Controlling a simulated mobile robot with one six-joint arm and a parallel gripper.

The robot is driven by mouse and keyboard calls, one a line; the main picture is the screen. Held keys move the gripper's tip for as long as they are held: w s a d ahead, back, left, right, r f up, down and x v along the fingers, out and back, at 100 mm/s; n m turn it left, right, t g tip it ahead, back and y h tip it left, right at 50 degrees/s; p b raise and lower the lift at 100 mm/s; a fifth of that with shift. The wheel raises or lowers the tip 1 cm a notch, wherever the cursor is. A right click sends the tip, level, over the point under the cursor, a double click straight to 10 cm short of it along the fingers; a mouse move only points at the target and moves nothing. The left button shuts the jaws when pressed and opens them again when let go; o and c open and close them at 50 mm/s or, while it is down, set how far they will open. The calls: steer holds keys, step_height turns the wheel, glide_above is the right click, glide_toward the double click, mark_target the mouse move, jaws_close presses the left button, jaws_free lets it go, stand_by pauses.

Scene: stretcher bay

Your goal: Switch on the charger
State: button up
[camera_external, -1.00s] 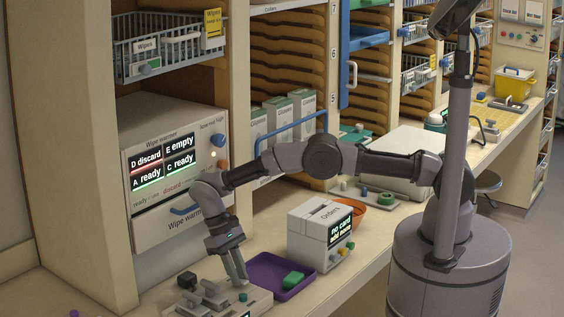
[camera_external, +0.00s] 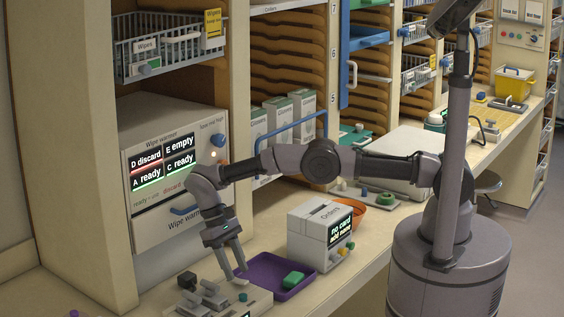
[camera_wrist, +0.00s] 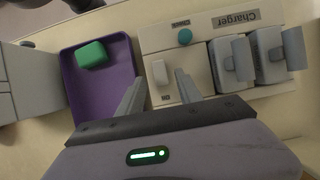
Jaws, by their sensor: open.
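The charger (camera_wrist: 205,85) is a cream box on the counter, with its label upside down in the wrist view. It also shows in the external view (camera_external: 258,304). It carries a teal button (camera_wrist: 185,36), a pale rocker switch (camera_wrist: 160,72) with a small mark beside it, and two grey blocks (camera_wrist: 224,66) seated side by side. My gripper (camera_external: 236,274) is open and empty, pointing down over the charger. In the wrist view its fingers (camera_wrist: 160,78) stand on either side of the pale switch. I cannot tell whether they touch the charger, or the switch's setting.
A purple tray (camera_wrist: 76,105) with a green block (camera_wrist: 92,54) lies next to the charger. A white Orders box (camera_external: 305,240) stands beyond the tray. The wipe warmer (camera_external: 150,225) stands behind my gripper under the shelf.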

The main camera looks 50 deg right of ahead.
step_height(320, 180, up, 9)
steer(key=w+p, duration=0.1)
steer(key=p, duration=0.1)
steer(key=shift+r+p, duration=0.15)
steer(key=shift+p, duration=0.15)
steer(key=w+d+r+t+y+b, duration=0.1)
steer(key=d+r+t+b, duration=0.2)
steer(key=d+r+b, duration=0.7)
steer(key=s+d+r+m+t+y+b, duration=0.1)
steer(key=s+d+r, duration=0.2)
steer(key=s+d, duration=0.15)
steer(key=s+d+r+m+t, duration=0.1)
steer(key=s+d+r+t, duration=0.15)
steer(key=d, duration=0.35)
steer(key=s+d+f+t+b, duration=0.1)
steer(key=s+d+f+b, duration=0.1)
steer(key=s, duration=0.4)
steer(key=s+d+f+m+t+b, duration=0.1)
steer(key=s+d+f+t+b, duration=0.1)
steer(key=s+d+f, duration=0.2)
steer(key=s+d+f+m+t+b, duration=0.1)
steer(key=s+f, duration=0.3)
steer(key=s, duration=0.4)
steer(key=shift+s+d+f+b, duration=0.2)
steer(key=shift+d+b, duration=0.3)
steer(key=shift+d, duration=0.4)
